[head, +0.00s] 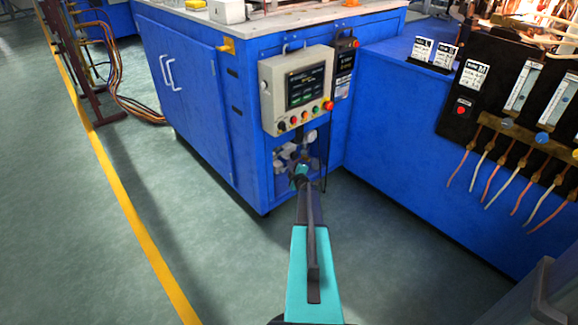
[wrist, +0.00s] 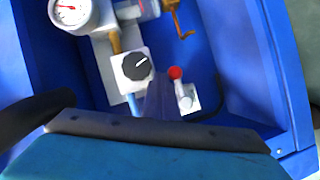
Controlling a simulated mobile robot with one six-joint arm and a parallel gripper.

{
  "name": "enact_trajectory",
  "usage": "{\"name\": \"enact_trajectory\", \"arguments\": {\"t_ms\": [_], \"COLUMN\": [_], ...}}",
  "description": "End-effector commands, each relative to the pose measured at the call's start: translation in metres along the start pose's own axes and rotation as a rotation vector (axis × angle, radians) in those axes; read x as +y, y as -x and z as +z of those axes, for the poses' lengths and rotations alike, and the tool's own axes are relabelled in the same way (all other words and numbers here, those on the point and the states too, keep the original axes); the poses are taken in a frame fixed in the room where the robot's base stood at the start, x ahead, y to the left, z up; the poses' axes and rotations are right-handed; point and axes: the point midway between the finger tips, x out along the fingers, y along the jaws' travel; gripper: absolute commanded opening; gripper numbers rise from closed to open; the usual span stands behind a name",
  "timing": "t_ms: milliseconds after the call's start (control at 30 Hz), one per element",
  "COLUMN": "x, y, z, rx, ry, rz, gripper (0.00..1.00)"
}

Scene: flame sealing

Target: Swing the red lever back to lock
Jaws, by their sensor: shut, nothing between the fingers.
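The red lever shows in the wrist view as a small red knob (wrist: 175,72) on a short arm, with a white mount (wrist: 187,99) below it. It sits inside a recess in the blue cabinet. My gripper (wrist: 158,88) is shut and empty, its dark fingers just left of the lever. I cannot tell if they touch it. In the head view my gripper (head: 303,172) reaches the lower opening of the cabinet, and the lever cannot be made out there.
A dial knob on a white plate (wrist: 136,66), a pressure gauge (wrist: 72,12) and a brass valve handle (wrist: 178,20) crowd the recess. A control panel (head: 297,90) hangs above the opening. Blue cabinet (head: 192,100) walls flank it. Open floor (head: 180,190) lies to the left.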

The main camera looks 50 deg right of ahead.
Motion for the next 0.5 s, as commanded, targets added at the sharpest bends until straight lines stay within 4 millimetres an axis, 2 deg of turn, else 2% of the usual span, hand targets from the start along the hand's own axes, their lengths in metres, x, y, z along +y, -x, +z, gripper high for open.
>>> {"name": "enact_trajectory", "arguments": {"t_ms": [333, 500], "x": [-0.0001, 0.0054], "y": [0.0002, 0.0021], "z": [-0.0018, -0.0093], "rx": [0.001, 0.003], "ry": [0.000, 0.000], "rz": [-0.001, -0.001], "gripper": [0.00, 0.00]}}
